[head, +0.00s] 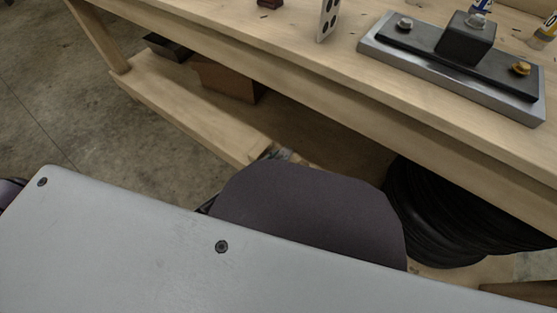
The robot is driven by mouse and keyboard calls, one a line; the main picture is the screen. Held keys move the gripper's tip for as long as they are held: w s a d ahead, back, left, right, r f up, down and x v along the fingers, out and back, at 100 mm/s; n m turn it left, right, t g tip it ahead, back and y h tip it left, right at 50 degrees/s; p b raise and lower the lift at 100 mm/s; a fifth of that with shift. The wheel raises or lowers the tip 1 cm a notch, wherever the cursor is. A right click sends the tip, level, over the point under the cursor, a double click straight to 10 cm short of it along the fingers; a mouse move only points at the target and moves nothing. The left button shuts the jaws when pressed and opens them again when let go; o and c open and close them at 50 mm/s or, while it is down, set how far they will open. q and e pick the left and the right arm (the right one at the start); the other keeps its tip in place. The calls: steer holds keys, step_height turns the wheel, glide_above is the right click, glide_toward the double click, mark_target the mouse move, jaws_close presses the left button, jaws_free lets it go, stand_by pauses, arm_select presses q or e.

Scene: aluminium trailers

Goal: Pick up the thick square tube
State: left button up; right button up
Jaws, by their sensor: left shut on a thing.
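My left gripper (276,153) shows only as a small patch at the lower shelf's front edge, just above a dark rounded part of my own body. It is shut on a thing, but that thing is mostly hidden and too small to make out. I cannot pick out the thick square tube with certainty in the head view. My right gripper is not in view.
A wooden workbench (330,75) crosses the view. On it lies a metal plate (510,104) with a black bar, block and bolts, near a white dotted piece (328,20). The lower shelf (185,112) holds a brown box (228,80) and black coils (440,215). Concrete floor (60,80) is clear at left.

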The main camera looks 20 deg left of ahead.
mark_target(279, 159)
arm_select(q)
steer(key=shift+r+p, duration=2.1)
steer(key=shift+r, duration=1.5)
steer(key=shift+r+p, duration=0.65)
steer(key=shift+r, duration=0.6)
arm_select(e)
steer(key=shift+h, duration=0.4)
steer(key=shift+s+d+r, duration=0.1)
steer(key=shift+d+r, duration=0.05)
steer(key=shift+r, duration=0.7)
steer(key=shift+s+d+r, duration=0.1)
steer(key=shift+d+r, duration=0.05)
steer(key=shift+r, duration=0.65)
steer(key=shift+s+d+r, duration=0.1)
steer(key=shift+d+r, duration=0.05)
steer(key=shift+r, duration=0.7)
